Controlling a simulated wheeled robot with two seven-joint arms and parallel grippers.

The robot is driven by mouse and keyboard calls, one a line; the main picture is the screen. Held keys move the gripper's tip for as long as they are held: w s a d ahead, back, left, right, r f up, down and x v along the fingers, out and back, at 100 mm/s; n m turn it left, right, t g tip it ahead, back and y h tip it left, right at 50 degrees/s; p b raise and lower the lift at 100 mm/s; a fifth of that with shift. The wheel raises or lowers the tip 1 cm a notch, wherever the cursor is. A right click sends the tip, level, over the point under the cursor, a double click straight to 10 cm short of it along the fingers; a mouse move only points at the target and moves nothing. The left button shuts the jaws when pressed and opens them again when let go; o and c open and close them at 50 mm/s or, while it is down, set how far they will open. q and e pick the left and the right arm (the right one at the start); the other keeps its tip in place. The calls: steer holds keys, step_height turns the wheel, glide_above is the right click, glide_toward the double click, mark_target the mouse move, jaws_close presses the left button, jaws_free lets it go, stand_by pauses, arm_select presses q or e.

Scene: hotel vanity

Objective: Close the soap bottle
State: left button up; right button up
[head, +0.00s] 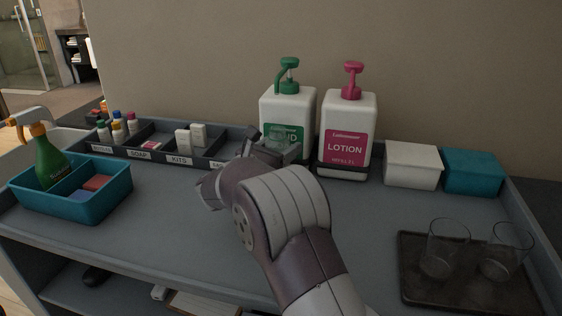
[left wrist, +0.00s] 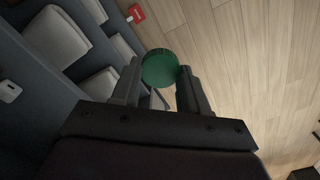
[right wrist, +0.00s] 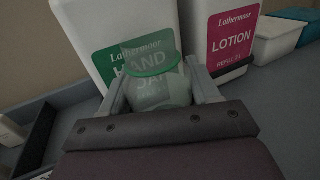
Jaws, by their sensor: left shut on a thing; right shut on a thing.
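In the right wrist view, my right gripper (right wrist: 158,90) is shut on a small see-through bottle (right wrist: 160,88) with a green rim. I see no cap on this rim. The head view shows my right gripper (head: 274,143) just in front of the large white hand soap dispenser (head: 287,108). My left gripper (left wrist: 160,80) is outside the head view. In its wrist view it is shut on a round green cap (left wrist: 160,68), over the floor side. The cap and the small bottle are apart.
A pink lotion dispenser (head: 347,125) stands beside the soap dispenser. A labelled organiser (head: 180,158) is behind left. A teal caddy (head: 105,207) with a green spray bottle is left. A dark tray (head: 418,287) with two glasses is front right. White (head: 412,165) and teal (head: 472,172) boxes stand right.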

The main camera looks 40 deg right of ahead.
steer(key=shift+f, duration=2)
steer(key=shift+f, duration=0.15)
steer(key=o, duration=1.2)
steer(key=shift+o, duration=0.2)
steer(key=shift+a+r, duration=0.15)
steer(key=shift+r, duration=0.05)
steer(key=b+v, duration=0.1)
steer(key=v, duration=1)
steer(key=shift+s+a, duration=0.2)
steer(key=shift+a, duration=0.15)
